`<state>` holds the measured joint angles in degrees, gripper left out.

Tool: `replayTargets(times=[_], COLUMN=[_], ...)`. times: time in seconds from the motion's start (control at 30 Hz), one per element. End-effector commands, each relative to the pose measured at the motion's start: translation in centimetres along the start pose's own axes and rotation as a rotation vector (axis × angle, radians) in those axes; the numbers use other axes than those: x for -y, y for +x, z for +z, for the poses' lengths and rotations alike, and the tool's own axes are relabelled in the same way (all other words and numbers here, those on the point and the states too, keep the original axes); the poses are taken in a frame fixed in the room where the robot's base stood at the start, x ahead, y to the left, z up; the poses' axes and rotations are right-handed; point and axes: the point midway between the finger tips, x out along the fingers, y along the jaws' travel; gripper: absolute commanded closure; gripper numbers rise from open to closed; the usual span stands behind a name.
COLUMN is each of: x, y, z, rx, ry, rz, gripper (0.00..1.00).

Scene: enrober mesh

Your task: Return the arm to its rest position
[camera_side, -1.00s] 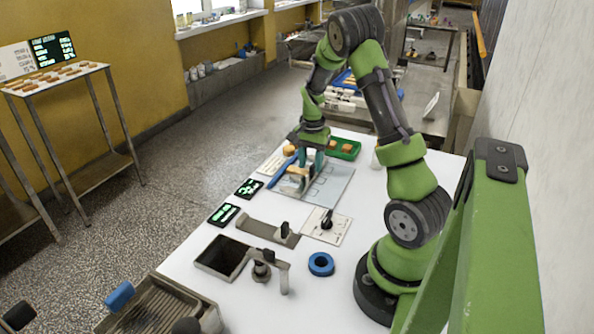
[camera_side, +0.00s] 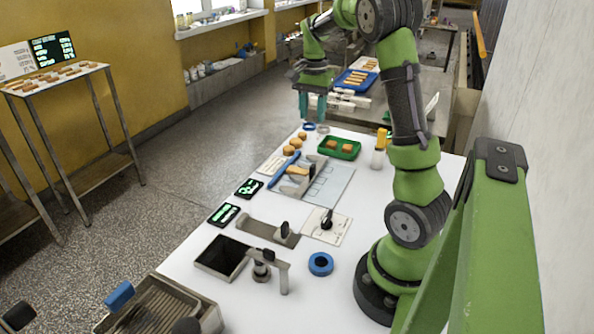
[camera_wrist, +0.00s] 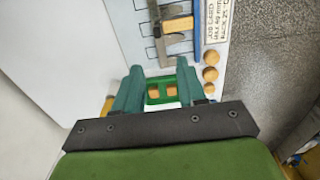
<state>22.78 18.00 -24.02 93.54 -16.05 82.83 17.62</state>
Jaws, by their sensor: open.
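My gripper (camera_side: 312,106) is open and empty. It is raised above the far end of the white table (camera_side: 345,240), near the far left edge. In the wrist view, my gripper (camera_wrist: 157,85) has its two teal fingers spread apart, with the green tray (camera_wrist: 154,92) showing between and beyond them. No object is between the fingers. The green tray (camera_side: 326,150) holds brown pieces and stands on the table, in front of and to the right of my gripper in the side view.
A mat (camera_side: 335,185) on the table bears a scraper-like tool with a tan handle (camera_side: 297,170); a blue bar (camera_side: 281,170) lies beside it. Several brown pieces (camera_side: 289,151) lie at the left edge.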

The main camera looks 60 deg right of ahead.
Motion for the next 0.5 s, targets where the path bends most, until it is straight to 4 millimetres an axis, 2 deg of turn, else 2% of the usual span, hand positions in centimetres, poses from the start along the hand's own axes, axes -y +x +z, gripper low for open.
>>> replayTargets(times=[0.17,0.5], x=[-0.01,0.01], y=[-1.07,-1.09], z=[0.01,-0.1], rx=[0.0,-0.005], ry=[0.001,-0.011], rz=[-0.001,-0.002], gripper=[0.6,0.6])
